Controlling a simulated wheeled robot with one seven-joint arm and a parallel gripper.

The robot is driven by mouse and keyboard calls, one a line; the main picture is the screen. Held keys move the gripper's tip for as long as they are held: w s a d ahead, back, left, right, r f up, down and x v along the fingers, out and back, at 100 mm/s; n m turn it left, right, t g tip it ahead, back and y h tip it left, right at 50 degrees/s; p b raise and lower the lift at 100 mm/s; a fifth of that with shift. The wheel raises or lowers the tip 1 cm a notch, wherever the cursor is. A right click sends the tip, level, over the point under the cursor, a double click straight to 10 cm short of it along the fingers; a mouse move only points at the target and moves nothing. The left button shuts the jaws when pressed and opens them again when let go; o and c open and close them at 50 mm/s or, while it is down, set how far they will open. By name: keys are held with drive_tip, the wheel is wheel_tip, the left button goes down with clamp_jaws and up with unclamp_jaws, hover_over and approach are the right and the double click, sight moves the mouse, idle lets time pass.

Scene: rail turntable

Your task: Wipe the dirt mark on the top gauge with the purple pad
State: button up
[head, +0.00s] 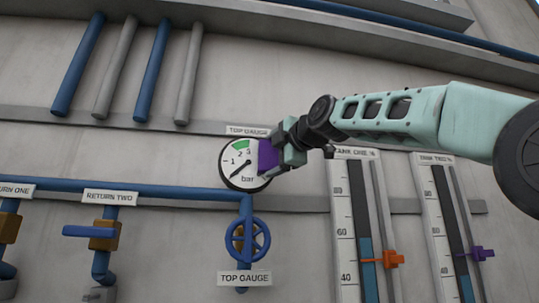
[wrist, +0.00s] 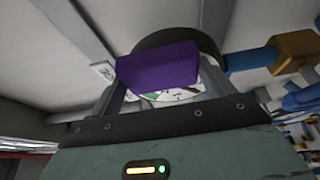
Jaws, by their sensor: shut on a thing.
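The top gauge (head: 236,171) is a round white dial with a dark rim, a green band and a black needle, on the wall under a "TOP GAUGE" label. My gripper (head: 277,154) is shut on the purple pad (head: 267,157) and holds it at the right part of the dial. In the wrist view the purple pad (wrist: 157,66) sits between the fingers (wrist: 158,84) and covers much of the gauge (wrist: 207,58). I cannot tell whether the pad touches the glass. No dirt mark shows on the visible part of the dial; the rest is hidden.
A blue pipe (head: 160,189) runs left below the gauge, with a blue handwheel (head: 247,239) under it. A valve with a blue lever (head: 90,232) is at left. Two level gauges with an orange (head: 390,259) and a purple pointer (head: 481,253) stand at right, below my arm.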

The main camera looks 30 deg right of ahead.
drive_tip(key=s+a+b, duration=0.2)
drive_tip(key=s, duration=0.3)
drive_tip(key=shift+s, duration=0.35)
idle(0.4)
drive_tip(key=shift+s+a+b, duration=0.2)
drive_tip(key=shift+s+b, duration=0.1)
drive_tip(key=shift+s, duration=0.4)
drive_tip(key=shift+s+a+b, duration=0.2)
drive_tip(key=shift+s+b, duration=0.1)
drive_tip(key=shift+s, duration=0.4)
